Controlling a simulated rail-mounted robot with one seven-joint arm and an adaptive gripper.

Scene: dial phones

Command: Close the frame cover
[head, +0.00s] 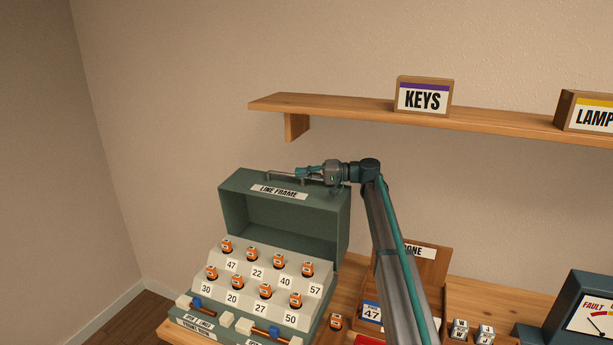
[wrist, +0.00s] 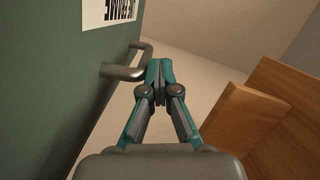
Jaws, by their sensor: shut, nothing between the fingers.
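The frame cover (head: 284,215) is a green box lid marked LINE FRAME. It stands raised behind the stepped white line frame (head: 262,282), with its hollow side facing forward. A metal bar handle (head: 284,176) runs along its top edge and also shows in the wrist view (wrist: 127,66). My gripper (head: 298,172) is at the top of the cover, close to the handle. In the wrist view my gripper's fingertips (wrist: 160,64) are together and empty, just right of the handle. I cannot tell whether they touch it.
Orange-topped plugs (head: 251,254) stand on the numbered steps. A wooden shelf (head: 350,106) with a KEYS sign (head: 423,96) is on the wall above. A wooden box (head: 432,268) stands right of the frame, behind my arm. A fault meter (head: 590,312) is at far right.

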